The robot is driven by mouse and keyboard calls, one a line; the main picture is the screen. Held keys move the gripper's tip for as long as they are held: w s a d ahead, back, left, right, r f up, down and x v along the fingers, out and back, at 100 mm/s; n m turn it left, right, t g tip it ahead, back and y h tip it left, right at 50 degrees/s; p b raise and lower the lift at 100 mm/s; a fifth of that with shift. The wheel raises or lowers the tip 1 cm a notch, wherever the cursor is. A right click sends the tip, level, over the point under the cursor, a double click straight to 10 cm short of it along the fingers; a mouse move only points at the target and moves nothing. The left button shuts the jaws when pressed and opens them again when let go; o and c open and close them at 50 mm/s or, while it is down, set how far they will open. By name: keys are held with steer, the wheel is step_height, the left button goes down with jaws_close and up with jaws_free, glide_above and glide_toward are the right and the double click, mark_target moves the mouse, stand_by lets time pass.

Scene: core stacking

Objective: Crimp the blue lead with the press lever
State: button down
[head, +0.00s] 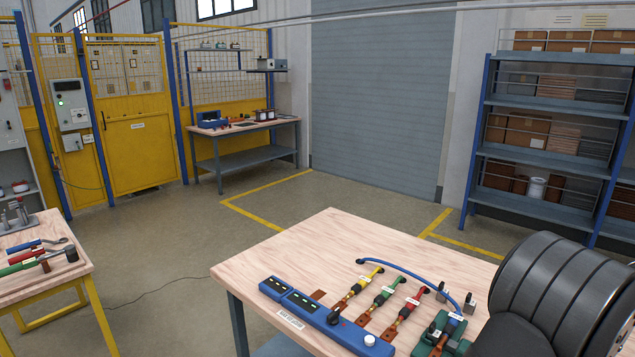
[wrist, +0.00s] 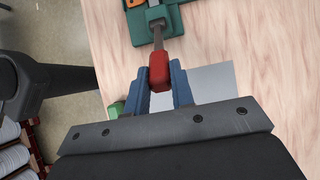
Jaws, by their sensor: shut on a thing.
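The blue lead (head: 410,274) arcs over the wooden bench, with its near end coming down at the green press (head: 458,348). Whether that end is fully seated in the press I cannot tell. The press also shows at the top of the wrist view (wrist: 138,28). A metal lever with a red handle (wrist: 158,82) reaches from it toward me. My gripper (wrist: 161,68) has its blue fingers on both sides of the red handle and is shut on it. In the head view my gripper is out of sight.
On the bench (head: 300,240), a blue terminal block (head: 325,318) holds the yellow (head: 366,280), green (head: 385,293) and red (head: 412,302) leads. Small grey posts stand near the press. A tool table (head: 60,285) is at the left. The bench's back left is clear.

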steer(key=shift+s+d+f, duration=0.6)
steer(key=shift+f, duration=0.25)
steer(key=shift+s+d+f, duration=0.55)
steer(key=shift+f, duration=0.45)
steer(key=c, duration=1.2)
jaws_free()
steer(key=shift+o, duration=0.2)
steer(key=v, duration=1.7)
steer(key=shift+r, duration=0.25)
steer(key=shift+f, duration=0.15)
